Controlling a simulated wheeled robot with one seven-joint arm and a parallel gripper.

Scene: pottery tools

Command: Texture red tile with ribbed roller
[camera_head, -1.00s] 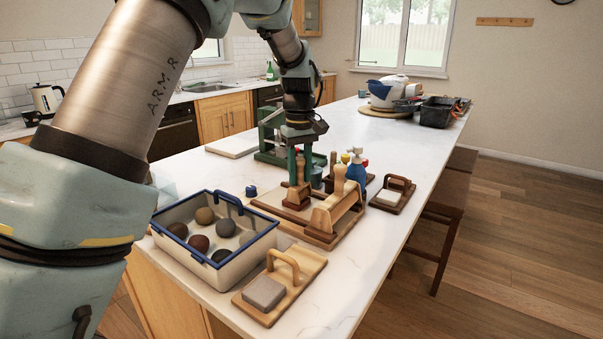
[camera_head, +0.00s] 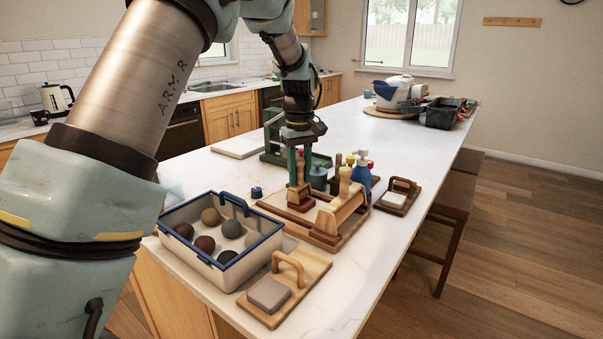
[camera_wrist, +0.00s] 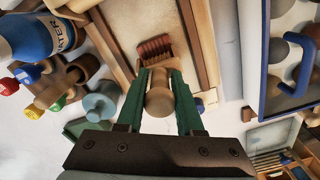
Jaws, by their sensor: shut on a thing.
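My gripper (camera_head: 298,183) is shut on the wooden handle of the ribbed roller (camera_wrist: 159,97), between green fingers. It points down over the wooden work board (camera_head: 323,239). The red tile (camera_head: 303,205) lies on the board just under and beside the tool. In the wrist view the red tile (camera_wrist: 155,48) shows dark parallel grooves beyond the handle. The roller's head is mostly hidden by the handle, so I cannot tell exactly where it touches.
A blue-rimmed bin (camera_head: 207,262) of clay balls is at the front left. A blue water bottle (camera_head: 362,172), a green stand (camera_head: 318,160) and small tools are close behind.

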